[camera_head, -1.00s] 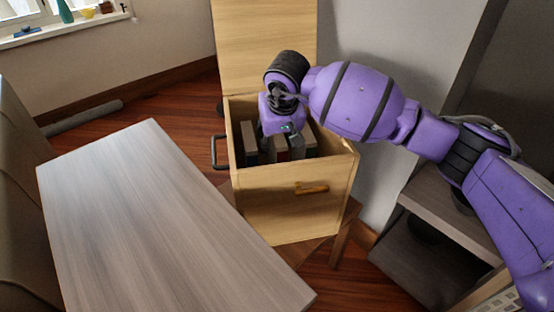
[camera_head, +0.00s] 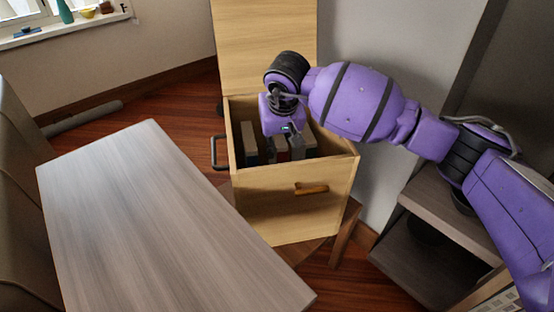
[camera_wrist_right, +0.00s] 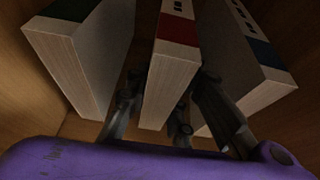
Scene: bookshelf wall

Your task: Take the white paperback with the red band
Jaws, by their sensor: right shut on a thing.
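The white paperback with the red band (camera_wrist_right: 172,65) stands on end in the open wooden box (camera_head: 330,180), between two other books. In the right wrist view its red band shows near the top and its page edges face me. My right gripper (camera_wrist_right: 153,105) is down in the box with its fingers on both sides of this book, shut on it. In the head view my right gripper (camera_head: 290,140) reaches into the box from above, and its hand hides part of the books. My left gripper is not in view.
A green-banded book (camera_wrist_right: 85,50) and a blue-banded book (camera_wrist_right: 245,55) stand close on either side. The box walls surround them, and its raised lid (camera_head: 262,45) stands behind. A bare grey-brown table (camera_head: 160,210) is at the left.

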